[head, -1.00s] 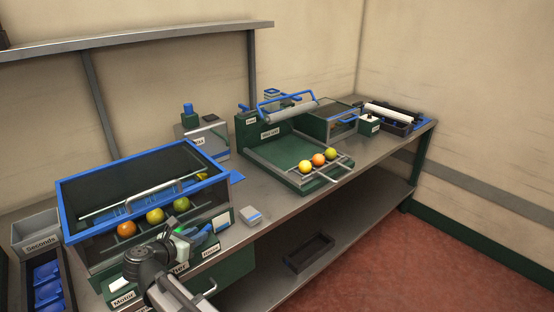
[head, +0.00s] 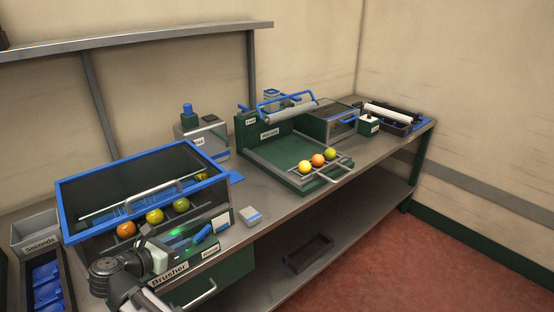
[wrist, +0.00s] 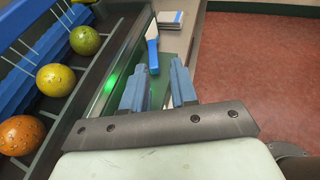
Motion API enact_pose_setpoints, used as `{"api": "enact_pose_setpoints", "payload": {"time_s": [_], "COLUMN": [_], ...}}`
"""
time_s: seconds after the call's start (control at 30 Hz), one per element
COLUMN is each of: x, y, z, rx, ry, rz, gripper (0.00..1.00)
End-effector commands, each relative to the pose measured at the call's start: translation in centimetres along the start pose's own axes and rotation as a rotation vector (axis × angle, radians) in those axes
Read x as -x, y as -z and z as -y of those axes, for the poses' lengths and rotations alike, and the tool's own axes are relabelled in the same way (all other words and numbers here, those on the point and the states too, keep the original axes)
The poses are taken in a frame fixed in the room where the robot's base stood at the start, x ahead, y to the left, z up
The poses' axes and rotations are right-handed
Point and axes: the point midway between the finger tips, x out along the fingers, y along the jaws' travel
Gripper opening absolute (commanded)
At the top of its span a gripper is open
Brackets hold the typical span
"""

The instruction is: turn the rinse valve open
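The rinse valve's blue lever (head: 203,233) sits on the front panel of the brush box, by the "Rinse" label (head: 211,251). It lies slanted, with its right end higher in the head view. In the wrist view a blue lever-like piece (wrist: 153,56), likely the same lever, shows just beyond my fingertips, apart from them. My gripper (wrist: 158,88) is open, with two blue fingers and an empty gap. In the head view my gripper (head: 160,256) is left of the lever, over the panel above the "Brusher" label (head: 169,274); its fingertips are hard to make out there.
The blue-rimmed brush box (head: 68,205) holds an orange (head: 125,230) and yellow-green fruit (head: 154,216). A green light (head: 175,232) glows on the panel.

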Motion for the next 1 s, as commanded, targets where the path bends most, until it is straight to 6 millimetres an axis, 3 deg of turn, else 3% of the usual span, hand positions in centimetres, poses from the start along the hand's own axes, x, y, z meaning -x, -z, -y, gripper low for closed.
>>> {"api": "enact_pose_setpoints", "payload": {"time_s": [1.0], "x": [-13.3], "y": [-7.4], "z": [5.8], "rx": [0.021], "ry": [0.221], "rz": [0.158], "gripper": [0.28]}}
